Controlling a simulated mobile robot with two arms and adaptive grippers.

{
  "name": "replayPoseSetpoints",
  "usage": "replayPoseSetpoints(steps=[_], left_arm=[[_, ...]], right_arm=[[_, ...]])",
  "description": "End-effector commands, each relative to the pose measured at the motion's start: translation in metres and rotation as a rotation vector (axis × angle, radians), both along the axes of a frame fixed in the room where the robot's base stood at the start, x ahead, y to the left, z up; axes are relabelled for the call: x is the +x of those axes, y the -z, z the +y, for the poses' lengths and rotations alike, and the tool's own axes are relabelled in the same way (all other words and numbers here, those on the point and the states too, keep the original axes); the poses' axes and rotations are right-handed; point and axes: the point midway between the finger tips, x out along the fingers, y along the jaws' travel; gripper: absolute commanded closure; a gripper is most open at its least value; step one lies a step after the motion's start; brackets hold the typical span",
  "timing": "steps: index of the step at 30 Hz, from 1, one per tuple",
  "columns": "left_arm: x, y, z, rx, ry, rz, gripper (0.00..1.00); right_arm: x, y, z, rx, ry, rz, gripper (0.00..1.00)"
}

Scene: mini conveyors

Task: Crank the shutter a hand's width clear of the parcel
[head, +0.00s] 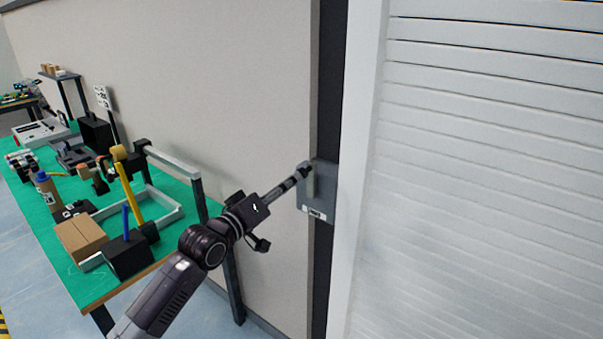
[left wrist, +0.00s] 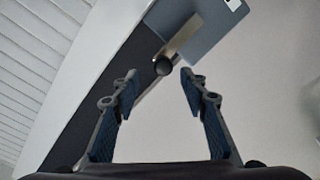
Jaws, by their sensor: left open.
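The white slatted shutter (head: 490,150) fills the right of the head view; its slats also show in the left wrist view (left wrist: 45,50). Its lower edge is out of view. A grey crank box (head: 321,200) sits on the dark post beside the shutter frame. In the left wrist view, a crank arm (left wrist: 184,38) with a round dark knob (left wrist: 163,66) stands out from the box (left wrist: 215,30). My left gripper (head: 297,177) points at the crank. Its open fingers (left wrist: 158,85) lie either side of the knob in the picture; contact is not visible. No parcel shows at the shutter.
A green-topped table (head: 95,278) stands at the left, carrying a cardboard box (head: 80,238), a black holder (head: 128,256) with tools and other gear. A plain wall (head: 230,80) runs behind it. The space before the shutter looks clear.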

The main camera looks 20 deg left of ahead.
Motion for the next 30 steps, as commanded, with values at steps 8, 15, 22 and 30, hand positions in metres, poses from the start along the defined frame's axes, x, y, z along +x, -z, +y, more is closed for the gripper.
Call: replayPoseSetpoints(steps=[8,15,22,30], left_arm=[[0.036,-0.002,-0.010,0.000,-0.002,0.001,0.60],[0.061,0.000,-0.017,0.002,-0.002,0.002,0.60],[0.069,0.001,-0.020,0.003,-0.002,0.001,0.60],[0.069,0.002,-0.020,0.003,-0.002,0.001,0.63]], right_arm=[[-0.001,-0.013,0.000,0.001,-0.001,0.001,0.57],[-0.001,-0.018,0.010,0.012,-0.001,0.001,0.57],[0.000,-0.020,0.014,0.016,-0.001,-0.001,0.57],[0.001,-0.020,0.012,0.014,-0.002,-0.002,0.57]])
